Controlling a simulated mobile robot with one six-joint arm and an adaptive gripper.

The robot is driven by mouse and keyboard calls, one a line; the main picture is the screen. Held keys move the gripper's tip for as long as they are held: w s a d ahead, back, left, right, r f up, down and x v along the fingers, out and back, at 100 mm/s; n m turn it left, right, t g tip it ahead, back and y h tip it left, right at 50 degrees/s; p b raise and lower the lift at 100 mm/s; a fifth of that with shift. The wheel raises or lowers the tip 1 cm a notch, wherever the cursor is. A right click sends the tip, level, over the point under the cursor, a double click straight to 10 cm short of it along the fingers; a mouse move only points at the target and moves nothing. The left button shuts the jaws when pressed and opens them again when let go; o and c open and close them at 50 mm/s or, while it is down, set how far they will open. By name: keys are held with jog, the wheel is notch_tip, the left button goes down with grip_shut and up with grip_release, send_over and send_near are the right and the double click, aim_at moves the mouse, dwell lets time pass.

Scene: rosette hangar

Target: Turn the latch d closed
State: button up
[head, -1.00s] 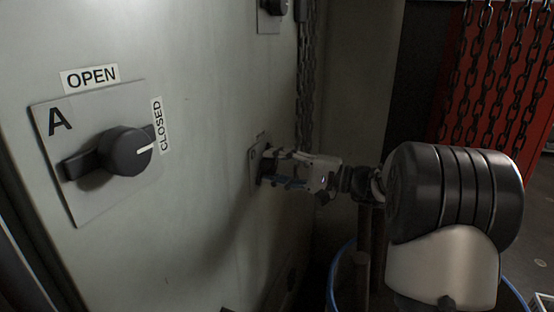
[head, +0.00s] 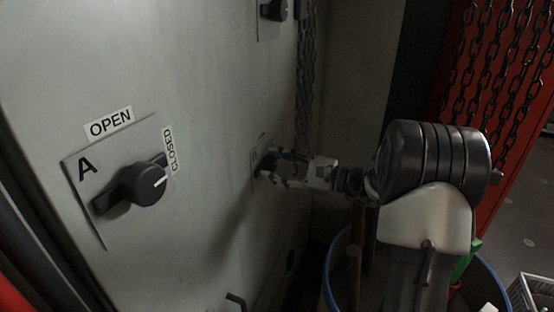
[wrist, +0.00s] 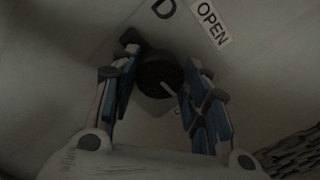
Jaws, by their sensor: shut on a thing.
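Latch d (wrist: 155,76) is a dark round knob with a white pointer line, on a grey plate marked D, in the wrist view. Its pointer slants toward the lower right of that view, away from the OPEN label (wrist: 213,24) at upper right. No CLOSED label for it shows. My gripper (wrist: 160,62) has its blue-padded fingers on both sides of the knob, shut on it. In the head view, my gripper (head: 276,166) reaches in from the right to the small plate of latch d (head: 257,153); the fingers mostly hide the knob there.
Latch A (head: 145,184) is on the same pale panel (head: 215,110) at left, its pointer toward its CLOSED label (head: 170,150). Another dark knob (head: 275,9) is at the top. Chains (head: 304,90) hang right of the panel. A blue-rimmed bin (head: 328,285) stands below my arm.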

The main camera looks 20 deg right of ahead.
jog(key=shift+m, duration=0.3)
dwell(0.4)
jog(key=o, duration=1.1)
jog(key=shift+s+d, duration=0.1)
jog(key=v, duration=1.1)
jog(key=shift+s+d, duration=0.25)
jog(key=shift+s, duration=0.05)
jog(key=shift+a, duration=0.1)
